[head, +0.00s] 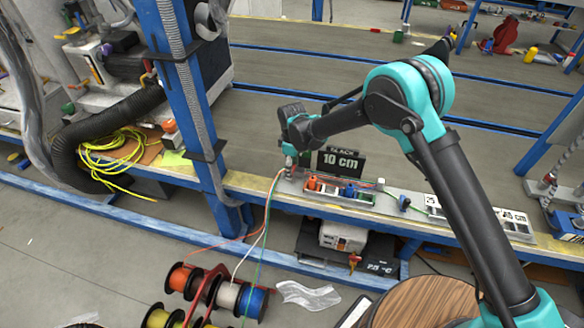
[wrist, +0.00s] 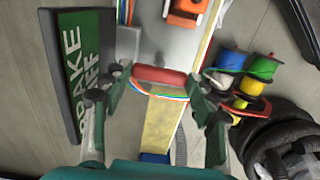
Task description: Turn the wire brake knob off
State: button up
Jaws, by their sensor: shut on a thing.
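A red rounded bar, the wire brake knob (wrist: 162,76), lies crosswise between the fingertips of my gripper (wrist: 158,88) in the wrist view. My gripper is shut on it, with one finger at each end. Colored wires pass just below the knob. A dark sign (wrist: 80,72) with a green face stands to the left in the wrist view; its partly visible letters read "RAKE" and "FF". In the head view my gripper (head: 290,158) is at the left end of the bench-edge fixture, and the knob is too small to make out there.
A black "10 cm" display (head: 341,162) stands right beside my gripper. A grey tray (head: 350,202) with orange and blue parts lies to its right. Wires run down to several spools (head: 228,296) on the floor. A blue post (head: 190,100) stands to the left.

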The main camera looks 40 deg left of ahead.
dwell(0.4)
jog(key=o, duration=1.2)
jog(key=shift+c, duration=0.2)
notch_tip(320, 180, up, 12)
